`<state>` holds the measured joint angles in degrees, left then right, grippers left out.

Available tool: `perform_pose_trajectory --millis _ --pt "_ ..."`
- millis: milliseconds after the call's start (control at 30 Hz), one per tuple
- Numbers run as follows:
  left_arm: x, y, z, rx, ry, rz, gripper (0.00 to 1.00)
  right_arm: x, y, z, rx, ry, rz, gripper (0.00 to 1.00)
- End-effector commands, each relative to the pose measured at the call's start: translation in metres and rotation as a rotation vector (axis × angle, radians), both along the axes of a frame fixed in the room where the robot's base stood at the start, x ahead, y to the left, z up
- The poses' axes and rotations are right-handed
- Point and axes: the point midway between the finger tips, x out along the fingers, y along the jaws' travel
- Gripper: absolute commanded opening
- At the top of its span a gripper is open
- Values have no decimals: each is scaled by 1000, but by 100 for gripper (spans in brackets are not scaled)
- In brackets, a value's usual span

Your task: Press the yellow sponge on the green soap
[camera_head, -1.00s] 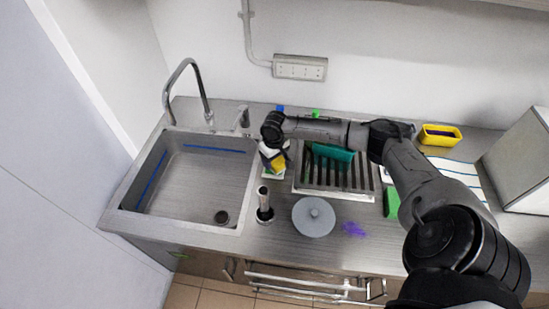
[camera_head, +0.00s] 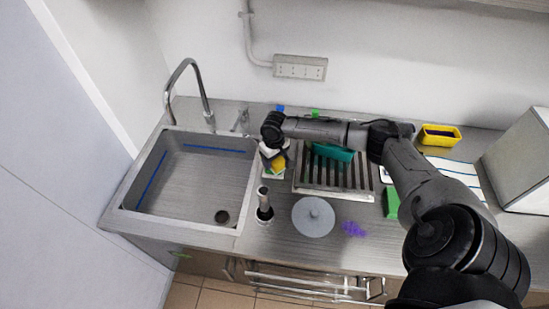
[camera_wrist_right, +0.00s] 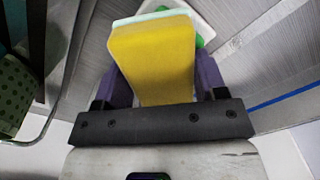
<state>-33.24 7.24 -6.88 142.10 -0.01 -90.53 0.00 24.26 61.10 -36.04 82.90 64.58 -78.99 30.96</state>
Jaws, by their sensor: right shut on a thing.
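My right gripper (camera_head: 277,160) points down beside the sink's right edge. It is shut on the yellow sponge (camera_head: 278,165), which also fills the middle of the right wrist view (camera_wrist_right: 153,55) between the purple fingers. The sponge has a pale mint layer on its far side. A white dish (camera_wrist_right: 204,22) lies just beyond the sponge. Green bits of the soap (camera_wrist_right: 199,41) show at the sponge's edge; most of the soap is hidden behind it. I cannot tell for certain whether sponge and soap touch. My left gripper is not in view.
The sink (camera_head: 248,200) with its tap (camera_head: 186,72) is left of the gripper. A dish rack (camera_head: 350,194) with a teal item (camera_head: 333,152) stands right. A grey lid (camera_head: 313,217), a dark cylinder (camera_head: 264,207), a purple item (camera_head: 353,229) and a green block (camera_head: 391,203) lie nearer.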

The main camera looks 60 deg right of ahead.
Motion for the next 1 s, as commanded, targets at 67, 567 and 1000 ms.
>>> perform_pose_trajectory --millis 67,567,1000 --pt "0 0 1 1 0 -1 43 0 0 0 0 1 0 46" --pt "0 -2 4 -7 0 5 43 0 1 -1 0 1 1 46" --pt "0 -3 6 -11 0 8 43 -1 1 -2 1 2 1 46"
